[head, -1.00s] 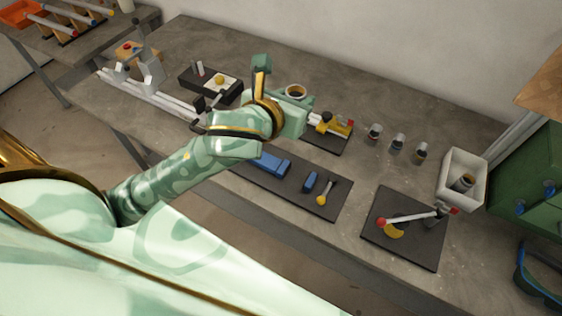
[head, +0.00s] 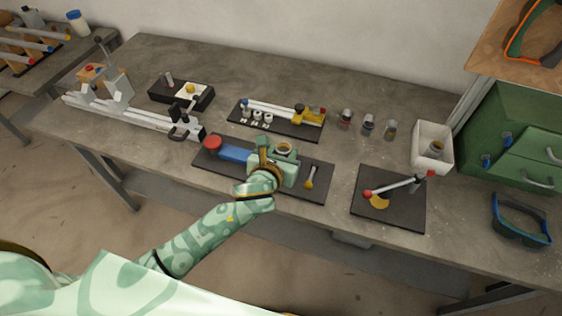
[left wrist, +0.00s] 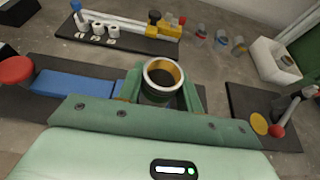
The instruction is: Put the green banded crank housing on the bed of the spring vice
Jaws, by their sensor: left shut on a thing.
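My left gripper (head: 282,160) is shut on a round, open-topped housing (head: 284,148) with a pale rim and a brass-coloured inside. The housing also shows upright between the two fingers in the left wrist view (left wrist: 162,76). The spring vice (head: 235,153) has a red knob (head: 212,142) and a blue slide on a dark plate. The gripper and housing are over the right part of this plate and hide the vice's bed. Whether the housing touches the bed I cannot tell. My right gripper is not in view.
Behind the vice is a dark plate with a yellow clamp (head: 305,115) and white rings. Several small cups (head: 368,124) stand right of it. A white bin (head: 432,146) holds another cup. A lever fixture (head: 390,200) stands at the right. Bare table lies between these.

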